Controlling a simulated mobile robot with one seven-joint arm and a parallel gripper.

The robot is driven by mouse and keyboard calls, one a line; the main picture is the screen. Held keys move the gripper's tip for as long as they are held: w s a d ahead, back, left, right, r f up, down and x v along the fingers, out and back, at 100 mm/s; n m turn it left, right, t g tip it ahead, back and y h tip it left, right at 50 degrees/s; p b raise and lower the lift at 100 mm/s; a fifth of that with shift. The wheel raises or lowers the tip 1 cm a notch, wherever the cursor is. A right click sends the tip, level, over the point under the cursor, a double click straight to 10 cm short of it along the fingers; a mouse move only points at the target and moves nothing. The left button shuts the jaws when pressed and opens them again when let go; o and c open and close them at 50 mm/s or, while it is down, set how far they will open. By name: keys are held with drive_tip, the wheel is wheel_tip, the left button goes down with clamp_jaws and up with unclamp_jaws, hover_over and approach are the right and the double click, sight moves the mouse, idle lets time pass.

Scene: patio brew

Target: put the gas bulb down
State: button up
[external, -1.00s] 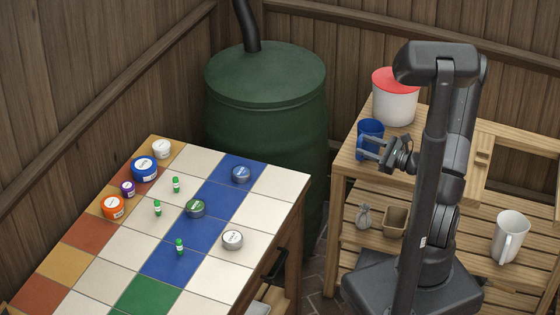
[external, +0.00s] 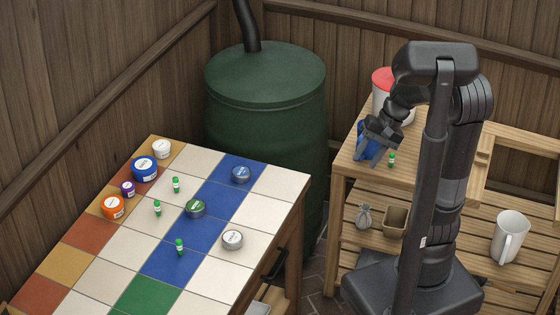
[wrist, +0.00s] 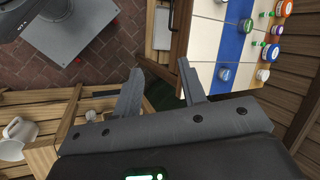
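A small green-and-white gas bulb (external: 391,159) stands upright on top of the wooden bench (external: 352,161), just right of the blue cup (external: 367,143). My gripper (external: 366,161) is in front of the cup and partly hides it, with its fingers apart from the bulb. In the wrist view my gripper (wrist: 160,70) is open, with nothing between its fingers. Similar bulbs (external: 176,185), (external: 157,208), (external: 180,246) stand on the tiled table (external: 209,275). The bulb on the bench cannot be made out in the wrist view.
A white tub with a red lid (external: 382,84) stands behind my gripper. A green barrel (external: 265,120) stands between the table and bench.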

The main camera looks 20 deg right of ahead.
drive_tip(key=s+d+r+n+t+h, duration=0.3)
drive_tip(key=d+r+n+t+h, duration=0.1)
drive_tip(key=r, duration=0.5)
drive_tip(key=shift+s+d+t+h, duration=0.4)
drive_tip(key=shift+d+t+h, duration=0.25)
drive_tip(key=shift+h, duration=0.25)
drive_tip(key=shift+o, duration=0.5)
drive_tip(key=shift+r, duration=0.1)
